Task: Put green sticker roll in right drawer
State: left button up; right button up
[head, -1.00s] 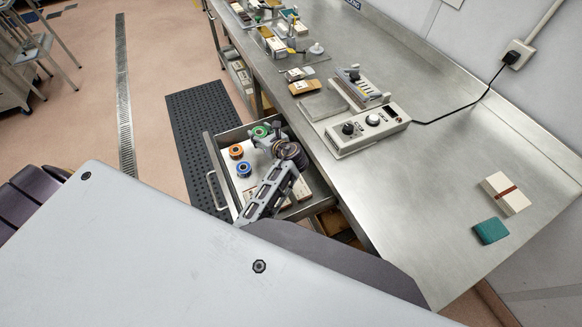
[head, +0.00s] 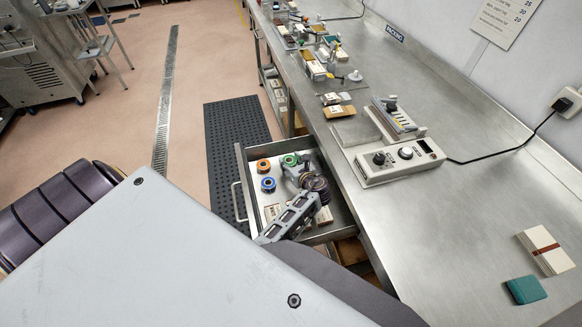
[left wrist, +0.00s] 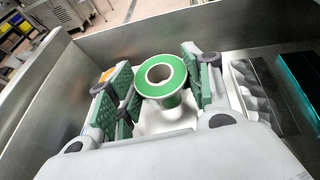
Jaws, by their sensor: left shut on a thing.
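The green sticker roll (head: 290,160) is inside the open drawer (head: 243,172), near its far wall. My left gripper (head: 293,168) reaches down into the drawer and is shut on the roll. Whether the roll touches the drawer floor cannot be told. My right gripper is not in view.
An orange roll (head: 263,166) and a blue roll (head: 268,184) stand in the drawer, left of my gripper. Small boxes (head: 323,216) lie nearer its front. The steel bench (head: 440,215) runs alongside, carrying a sealer device (head: 400,160). A black mat (head: 235,130) lies on the floor.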

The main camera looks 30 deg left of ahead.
pick_arm(q)
jog(key=shift+f, duration=0.1)
jog(key=shift+f, duration=2)
jog(key=shift+f+b, duration=0.15)
jog(key=shift+b, duration=0.15)
jog(key=o, duration=1)
jog(key=shift+r, duration=0.2)
